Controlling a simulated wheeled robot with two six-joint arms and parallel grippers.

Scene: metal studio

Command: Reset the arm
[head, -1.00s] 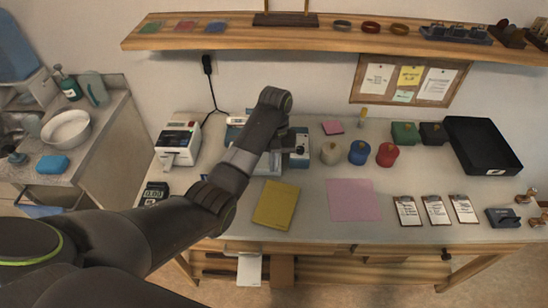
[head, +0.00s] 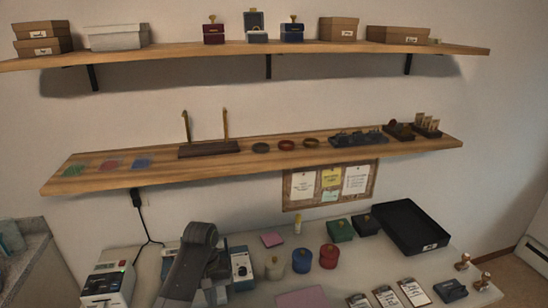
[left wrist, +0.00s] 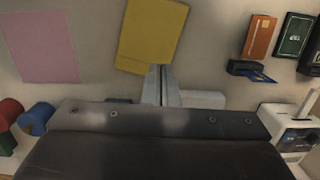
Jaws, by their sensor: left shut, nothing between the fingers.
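My left arm comes in from the bottom left of the head view and hangs over the left part of the workbench (head: 365,275). My left gripper (head: 218,272) is partly hidden behind the dark wrist link, in front of a blue and white device (head: 241,268). In the left wrist view its two slim grey fingers (left wrist: 161,74) are shut together and empty. Their tips appear by the lower edge of a yellow pad (left wrist: 153,32); I cannot tell the height between them. My right gripper is not in view.
A white label machine (head: 108,284) stands left of the arm. White, blue and red jars (head: 328,257) stand right of it, with a black tray (head: 410,227) farther right. A wooden shelf (head: 225,160) hangs above the bench, and an upper shelf (head: 180,56) above that.

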